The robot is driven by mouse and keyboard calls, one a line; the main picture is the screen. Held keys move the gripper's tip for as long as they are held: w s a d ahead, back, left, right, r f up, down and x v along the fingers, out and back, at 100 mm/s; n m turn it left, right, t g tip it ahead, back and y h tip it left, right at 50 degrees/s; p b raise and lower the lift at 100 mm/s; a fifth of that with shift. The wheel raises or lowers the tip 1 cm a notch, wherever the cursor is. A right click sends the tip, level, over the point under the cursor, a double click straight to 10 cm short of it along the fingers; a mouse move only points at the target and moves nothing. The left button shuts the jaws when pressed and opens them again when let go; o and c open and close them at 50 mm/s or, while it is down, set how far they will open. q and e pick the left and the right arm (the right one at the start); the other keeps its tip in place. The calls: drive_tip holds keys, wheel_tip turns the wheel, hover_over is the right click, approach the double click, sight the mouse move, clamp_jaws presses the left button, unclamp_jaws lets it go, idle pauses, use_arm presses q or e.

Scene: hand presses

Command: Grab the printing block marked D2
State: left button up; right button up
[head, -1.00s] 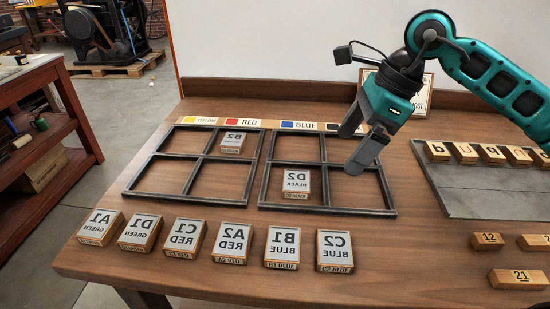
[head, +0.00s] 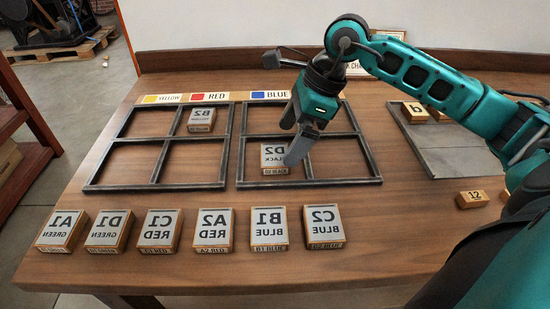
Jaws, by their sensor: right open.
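The printing block D2 (head: 272,156) lies in the lower left cell of the right metal frame (head: 345,182), its mirrored lettering facing up. My right gripper (head: 290,146) is open and hangs over the block's right side, with a finger covering part of its label. I cannot tell whether the finger touches the block. My left gripper is not in view.
Block B2 (head: 201,120) sits in the upper right cell of the left frame (head: 125,185). Several blocks, from A1 (head: 62,230) to C2 (head: 323,226), stand in a row along the front of the table. A grey board (head: 440,155) with letter blocks lies on the right.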

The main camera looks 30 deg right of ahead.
sight(281, 154)
drive_tip(key=x, duration=0.4)
drive_tip(key=shift+s, duration=0.1)
drive_tip(key=c, duration=1)
drive_tip(key=shift+r, duration=0.1)
drive_tip(key=shift+c, duration=0.5)
drive_tip(key=shift+r, duration=0.1)
